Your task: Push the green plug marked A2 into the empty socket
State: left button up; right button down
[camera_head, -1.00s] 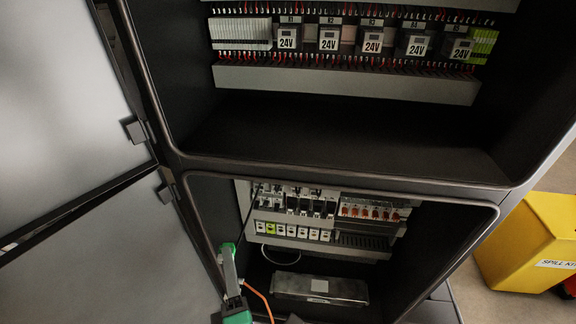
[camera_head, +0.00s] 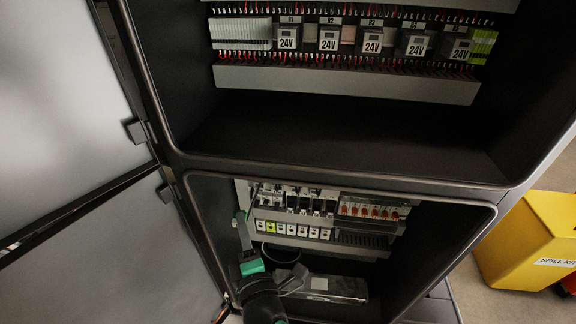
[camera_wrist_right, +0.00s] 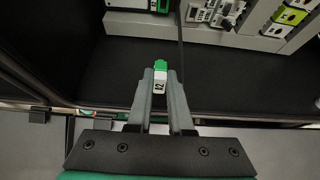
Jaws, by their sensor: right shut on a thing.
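The green plug (camera_wrist_right: 160,76) with a white A2 label is held between the two grey fingers of my right gripper in the right wrist view. In the head view the right gripper (camera_head: 240,222) reaches up from the bottom into the left side of the lower cabinet bay, and the plug itself cannot be made out there. A dark cable runs up past the plug in the wrist view. Connector rows show ahead of the gripper, apart from the plug. I cannot tell which opening is the empty socket. My left gripper is not in view.
The lower bay has a row of white modules (camera_head: 300,231), orange-topped parts (camera_head: 370,211) and a metal box (camera_head: 330,287) on its floor. The open cabinet door (camera_head: 110,270) stands close on the left. A yellow spill kit bin (camera_head: 530,240) is at the right.

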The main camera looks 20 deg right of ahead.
jog(key=w+d+b, duration=0.5)
jog(key=w+d, duration=0.1)
jog(key=w, duration=0.6)
jog(key=shift+w+d, duration=0.3)
jog(key=shift+d, duration=0.05)
dwell(0.4)
jog(key=shift+w+m+h+b, duration=0.4)
jog(key=shift+h+b, duration=0.25)
jog(key=shift+b, duration=1.55)
jog(key=shift+w+m+h+b, duration=0.35)
jog(key=shift+h+b, duration=0.3)
jog(key=shift+b, duration=1.5)
jog(key=shift+m+h+b, duration=0.35)
jog(key=shift+h+b, duration=0.05)
jog(key=shift+b, duration=1.05)
jog(key=shift+w+p, duration=0.1)
jog(key=shift+p, duration=0.2)
